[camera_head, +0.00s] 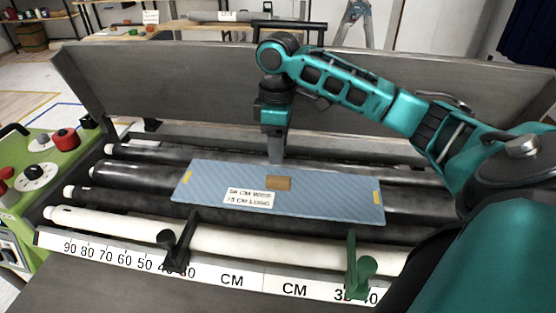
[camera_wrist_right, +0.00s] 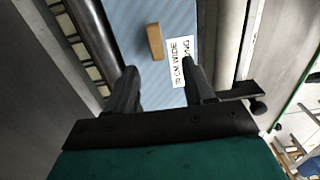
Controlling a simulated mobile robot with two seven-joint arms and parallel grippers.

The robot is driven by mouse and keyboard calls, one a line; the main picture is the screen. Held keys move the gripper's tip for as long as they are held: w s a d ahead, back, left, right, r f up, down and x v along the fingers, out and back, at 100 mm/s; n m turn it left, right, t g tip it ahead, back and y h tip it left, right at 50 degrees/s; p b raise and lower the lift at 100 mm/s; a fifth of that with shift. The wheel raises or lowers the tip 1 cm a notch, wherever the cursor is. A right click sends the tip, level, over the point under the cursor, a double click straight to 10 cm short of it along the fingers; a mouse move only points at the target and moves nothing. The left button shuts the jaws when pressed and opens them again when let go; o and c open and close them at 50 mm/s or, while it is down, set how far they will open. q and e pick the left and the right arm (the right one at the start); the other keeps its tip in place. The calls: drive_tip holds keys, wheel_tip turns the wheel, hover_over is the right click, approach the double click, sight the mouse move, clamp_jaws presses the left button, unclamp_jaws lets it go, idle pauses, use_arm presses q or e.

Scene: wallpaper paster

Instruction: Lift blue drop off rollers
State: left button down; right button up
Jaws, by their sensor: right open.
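The blue drop (camera_head: 320,199) is a flat, striped light-blue sheet with yellow end marks, lying across the rollers (camera_head: 130,177). It carries a white label (camera_head: 248,197) and a small wooden block-like handle (camera_head: 278,183) near its middle. My right gripper (camera_head: 276,160) points down at the drop's far edge, behind the handle. In the right wrist view my right gripper (camera_wrist_right: 160,85) is open, its fingers apart with nothing between them. There the drop (camera_wrist_right: 185,15), handle (camera_wrist_right: 154,41) and label (camera_wrist_right: 181,62) lie beyond the fingertips. My left gripper is not in view.
A white ruler strip (camera_head: 232,281) runs along the front, with a black clamp (camera_head: 178,243) and a green clamp (camera_head: 355,265) standing on it. A grey panel (camera_head: 170,85) rises behind the rollers. A green control box (camera_head: 45,175) stands at left.

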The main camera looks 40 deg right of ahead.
hover_over(278, 178)
drive_tip(key=f, duration=0.4)
drive_tip(key=shift+s+a, duration=0.2)
drive_tip(key=shift+s, duration=0.1)
drive_tip(key=f, duration=0.5)
drive_tip(key=shift+w+d+f, duration=0.25)
drive_tip(key=shift+w+f, duration=0.05)
drive_tip(key=shift+f, duration=0.1)
clamp_jaws()
